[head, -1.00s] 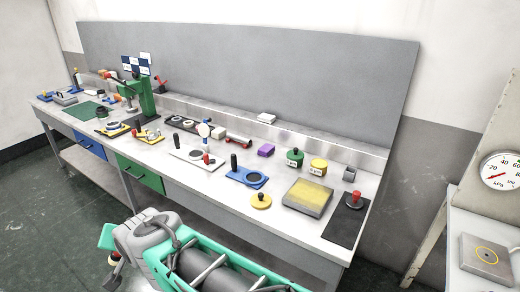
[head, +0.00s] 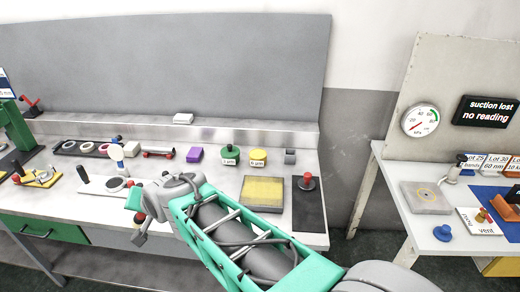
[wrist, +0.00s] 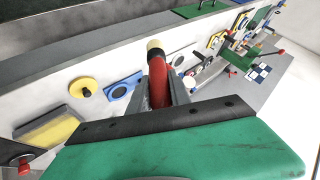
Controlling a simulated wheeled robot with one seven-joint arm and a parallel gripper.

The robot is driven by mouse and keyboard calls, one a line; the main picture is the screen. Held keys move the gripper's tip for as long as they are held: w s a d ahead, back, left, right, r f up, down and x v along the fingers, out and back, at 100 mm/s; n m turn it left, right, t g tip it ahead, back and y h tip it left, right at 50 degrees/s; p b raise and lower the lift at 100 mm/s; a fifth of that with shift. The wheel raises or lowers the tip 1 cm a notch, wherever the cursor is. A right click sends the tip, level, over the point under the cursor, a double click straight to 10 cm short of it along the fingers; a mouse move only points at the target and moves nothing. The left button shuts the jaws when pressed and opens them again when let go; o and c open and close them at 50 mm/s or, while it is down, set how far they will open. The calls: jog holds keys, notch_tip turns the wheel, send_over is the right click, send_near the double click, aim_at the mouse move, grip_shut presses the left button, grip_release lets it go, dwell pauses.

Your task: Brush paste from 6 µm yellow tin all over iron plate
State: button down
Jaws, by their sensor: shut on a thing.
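My gripper (wrist: 160,92) is shut on a red-handled brush (wrist: 157,74) with a pale tip, as the wrist view shows. In the head view my gripper (head: 142,222) is above the bench's front edge, left of the plate and apart from it. The iron plate (head: 247,203) is a square grey block with yellow paste on much of its top. In the wrist view the plate (wrist: 38,116) shows yellow on one part and bare grey on another. The yellow tin (head: 258,158), labelled 6 µm, stands behind the plate; whether it is open is unclear.
A green tin (head: 230,155) stands left of the yellow one, a small grey block (head: 290,157) right. A red-knobbed weight (head: 307,181) sits on a dark mat. A yellow disc with a black knob (wrist: 82,87) and a blue holder (wrist: 124,86) lie nearby. A second bench stands right.

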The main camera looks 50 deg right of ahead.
jog(key=w+d+p, duration=0.2)
jog(key=w+d, duration=0.1)
jog(key=d, duration=0.7)
jog(key=w+d+p, duration=0.2)
jog(key=w+d, duration=0.1)
jog(key=d, duration=0.6)
jog(key=s+d+f+n+y+p, duration=0.15)
jog(key=s+d, duration=0.25)
jog(key=d, duration=0.5)
jog(key=s+d+f+p, duration=0.1)
jog(key=s+d+f, duration=0.15)
jog(key=d, duration=0.65)
jog(key=shift+s+f+b, duration=0.2)
jog(key=shift+f+b, duration=1.5)
jog(key=shift+f, duration=0.25)
jog(key=shift+a, duration=0.1)
